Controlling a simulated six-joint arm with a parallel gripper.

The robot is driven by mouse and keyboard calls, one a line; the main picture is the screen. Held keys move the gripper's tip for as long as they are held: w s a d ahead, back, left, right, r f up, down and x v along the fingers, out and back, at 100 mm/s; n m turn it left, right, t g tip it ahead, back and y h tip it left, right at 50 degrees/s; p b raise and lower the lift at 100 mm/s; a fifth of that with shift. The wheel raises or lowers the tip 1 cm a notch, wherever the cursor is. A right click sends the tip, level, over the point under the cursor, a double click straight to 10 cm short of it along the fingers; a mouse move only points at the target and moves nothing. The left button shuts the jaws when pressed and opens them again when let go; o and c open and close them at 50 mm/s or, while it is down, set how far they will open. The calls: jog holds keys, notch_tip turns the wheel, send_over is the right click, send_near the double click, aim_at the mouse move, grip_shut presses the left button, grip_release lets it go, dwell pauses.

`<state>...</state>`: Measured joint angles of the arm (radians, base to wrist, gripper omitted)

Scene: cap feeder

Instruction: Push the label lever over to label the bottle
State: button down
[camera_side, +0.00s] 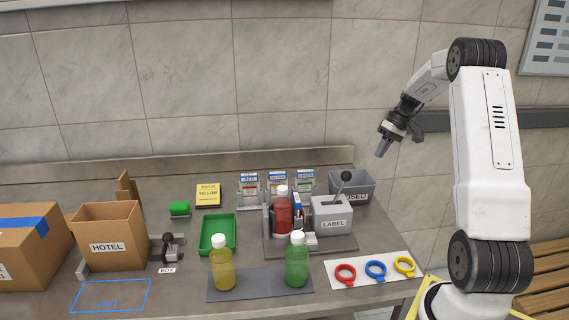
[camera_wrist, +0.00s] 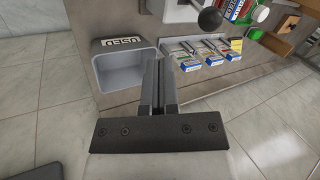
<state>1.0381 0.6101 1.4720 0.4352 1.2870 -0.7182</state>
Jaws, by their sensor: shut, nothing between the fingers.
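The label lever (camera_side: 340,188) is a thin shaft with a dark ball knob, rising from the grey LABEL box (camera_side: 333,229) and leaning slightly right in the side view. Its knob (camera_wrist: 210,19) shows at the top of the wrist view. A red bottle (camera_side: 282,216) with a white cap stands upright in the fixture just left of the box. My gripper (camera_side: 381,150) is shut and empty, up in the air to the right of the lever and above it, apart from it. Its fingers (camera_wrist: 160,80) are together in the wrist view, with the knob beyond and to the right.
The grey USED bin (camera_side: 365,187) stands behind the label box, right of it. Several label holders (camera_wrist: 205,52) stand at the back. Yellow (camera_side: 222,270) and green (camera_side: 297,267) bottles stand in front. Coloured rings (camera_side: 375,271) lie front right. The air around my gripper is clear.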

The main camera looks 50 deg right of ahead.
jog(key=w+a+f, duration=0.4)
jog(key=a+f, duration=0.1)
jog(key=shift+a+f, duration=0.25)
jog(key=shift+a, duration=0.15)
dwell(0.5)
jog(key=shift+w+a+r, duration=0.15)
jog(key=shift+w+a, duration=0.05)
jog(key=shift+w+a+r+g+h, duration=0.1)
jog(key=shift+w+a+g+h, duration=0.05)
jog(key=shift+g+h, duration=0.15)
jog(key=shift+w+a+r+g+h, duration=0.35)
jog(key=shift+w+a+g+h, duration=0.05)
jog(key=shift+w+a, duration=0.2)
jog(key=w+a+g+h, duration=0.3)
jog(key=w+a, duration=0.1)
jog(key=shift+w+a+r, duration=0.35)
